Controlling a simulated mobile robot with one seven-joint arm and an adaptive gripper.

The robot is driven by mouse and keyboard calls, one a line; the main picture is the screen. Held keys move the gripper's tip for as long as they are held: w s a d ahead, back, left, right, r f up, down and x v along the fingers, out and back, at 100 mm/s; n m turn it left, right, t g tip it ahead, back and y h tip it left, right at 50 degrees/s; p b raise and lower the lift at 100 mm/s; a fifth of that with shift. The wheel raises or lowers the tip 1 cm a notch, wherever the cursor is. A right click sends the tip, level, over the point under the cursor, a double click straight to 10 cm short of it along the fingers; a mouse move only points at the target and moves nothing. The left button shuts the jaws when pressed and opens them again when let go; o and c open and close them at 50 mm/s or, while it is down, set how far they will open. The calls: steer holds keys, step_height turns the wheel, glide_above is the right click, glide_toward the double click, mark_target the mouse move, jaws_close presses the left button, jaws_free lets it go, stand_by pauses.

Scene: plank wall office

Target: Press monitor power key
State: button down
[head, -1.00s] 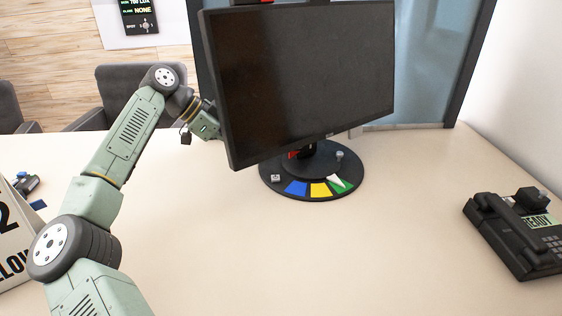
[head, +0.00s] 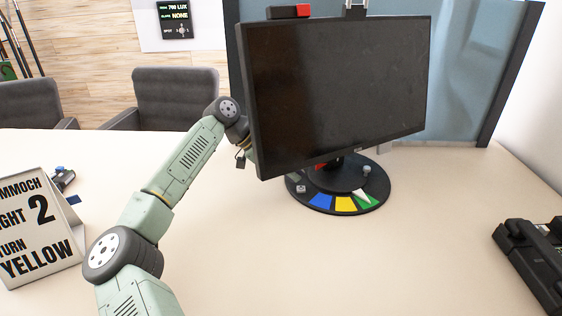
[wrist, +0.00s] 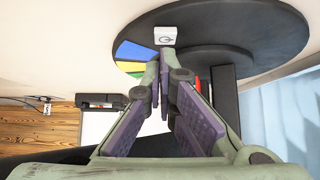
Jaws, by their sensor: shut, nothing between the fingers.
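The monitor (head: 335,90) stands on the table with a dark screen. Its round black base (head: 375,199) carries blue, yellow, white and green segments. A small pale key (head: 301,188) sits at the base's left front; in the wrist view it is a white square power key (wrist: 166,36) with a power symbol. My gripper (wrist: 165,58) is shut and empty, with its fingertips close to the key; I cannot tell whether they touch it. In the head view the monitor hides my gripper.
A sign (head: 40,232) reading "2" and "YELLOW" stands at the left. A black phone (head: 535,262) sits at the right. A grey knob (head: 366,171) is on the base's right side. The table front is clear. Chairs (head: 177,98) stand behind.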

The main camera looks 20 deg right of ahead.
mark_target(301, 189)
steer(key=shift+x, duration=1.25)
